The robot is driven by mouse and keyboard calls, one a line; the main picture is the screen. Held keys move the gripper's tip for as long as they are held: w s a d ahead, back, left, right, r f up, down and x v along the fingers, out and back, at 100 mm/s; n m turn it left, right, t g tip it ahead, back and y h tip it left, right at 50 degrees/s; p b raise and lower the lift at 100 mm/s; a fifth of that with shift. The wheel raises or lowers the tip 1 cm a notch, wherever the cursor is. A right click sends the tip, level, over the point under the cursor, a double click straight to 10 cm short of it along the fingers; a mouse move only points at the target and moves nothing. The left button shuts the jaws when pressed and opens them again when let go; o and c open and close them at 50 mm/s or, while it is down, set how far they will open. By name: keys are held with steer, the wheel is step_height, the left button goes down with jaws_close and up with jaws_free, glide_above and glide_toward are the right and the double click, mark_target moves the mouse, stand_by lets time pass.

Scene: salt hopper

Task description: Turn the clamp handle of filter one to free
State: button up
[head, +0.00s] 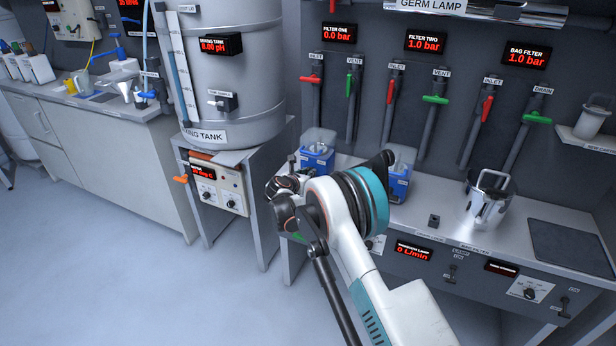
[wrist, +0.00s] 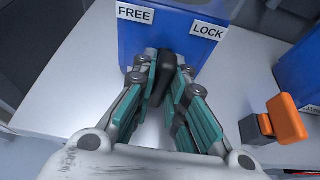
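Filter one is the blue housing (head: 317,156) on the bench in the head view, below the FILTER ONE display reading 0.0 bar. In the wrist view its blue face (wrist: 135,40) carries a FREE label (wrist: 134,13) at left and a LOCK label (wrist: 208,30) at right. The black clamp handle (wrist: 166,72) stands out below and between the labels. My gripper (wrist: 164,70) has one finger on each side of the handle, very close to it. I cannot tell whether the pads press on it.
Filter two (head: 398,185) is a similar blue housing to the right. An orange part (wrist: 283,118) lies right of my fingers in the wrist view. A metal vessel (head: 489,203) stands farther right on the bench. Inlet and vent valves line the back wall.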

steer(key=o, duration=0.4)
steer(key=shift+o, duration=0.2)
steer(key=v, duration=1.2)
